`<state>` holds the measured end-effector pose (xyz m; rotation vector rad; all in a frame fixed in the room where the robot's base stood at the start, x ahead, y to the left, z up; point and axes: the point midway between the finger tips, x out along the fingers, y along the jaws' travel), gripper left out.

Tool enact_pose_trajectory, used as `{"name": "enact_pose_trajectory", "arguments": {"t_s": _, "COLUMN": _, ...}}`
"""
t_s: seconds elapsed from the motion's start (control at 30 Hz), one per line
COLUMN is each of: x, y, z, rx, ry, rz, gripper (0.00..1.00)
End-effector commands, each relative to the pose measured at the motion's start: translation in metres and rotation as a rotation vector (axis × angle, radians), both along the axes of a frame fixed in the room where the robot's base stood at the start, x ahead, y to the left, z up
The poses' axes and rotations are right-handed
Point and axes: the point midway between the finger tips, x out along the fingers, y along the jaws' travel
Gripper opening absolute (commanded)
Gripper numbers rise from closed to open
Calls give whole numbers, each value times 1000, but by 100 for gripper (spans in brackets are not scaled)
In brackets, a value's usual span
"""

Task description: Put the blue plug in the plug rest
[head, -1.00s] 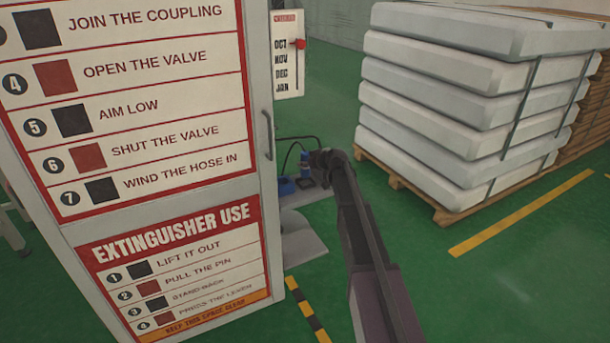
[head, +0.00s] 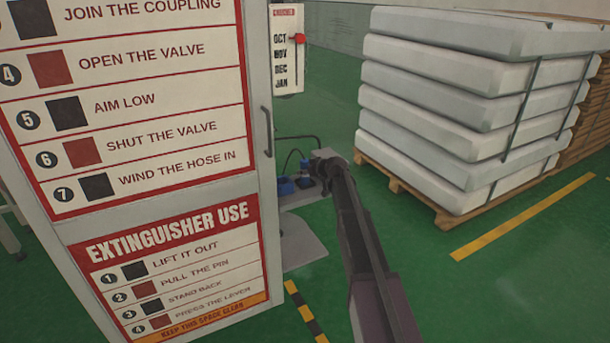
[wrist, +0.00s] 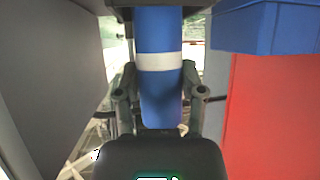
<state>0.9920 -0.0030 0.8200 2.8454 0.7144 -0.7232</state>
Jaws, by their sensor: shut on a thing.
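The blue plug (wrist: 160,35) with a white band shows large in the wrist view, standing lengthwise between my fingers. My gripper (wrist: 160,98) is shut on it. In the head view my gripper (head: 318,165) is over the small grey stand beside the cabinet, and a bit of the plug (head: 304,166) shows at its left. A low blue holder (head: 285,187), which looks like the plug rest, is on the stand left of the plug. A blue box-like part (wrist: 265,28) shows right of the plug in the wrist view, apart from it.
A white cabinet with signs (head: 150,130) stands close on the left; its handle (head: 268,132) sticks out near the stand (head: 300,200). A black cord (head: 291,152) loops behind the plug. Green floor between is clear.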

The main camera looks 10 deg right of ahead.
Motion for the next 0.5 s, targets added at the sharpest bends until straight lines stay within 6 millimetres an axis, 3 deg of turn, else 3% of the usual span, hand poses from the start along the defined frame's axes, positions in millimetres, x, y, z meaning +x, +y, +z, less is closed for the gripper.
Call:
{"name": "enact_pose_trajectory", "arguments": {"t_s": 0.47, "x": 0, "y": 0, "z": -4, "rx": 0, "ry": 0, "rz": 0, "gripper": 0}}
{"name": "enact_pose_trajectory", "arguments": {"t_s": 0.5, "x": 0, "y": 0, "z": -3, "rx": 0, "ry": 0, "rz": 0, "gripper": 61}}
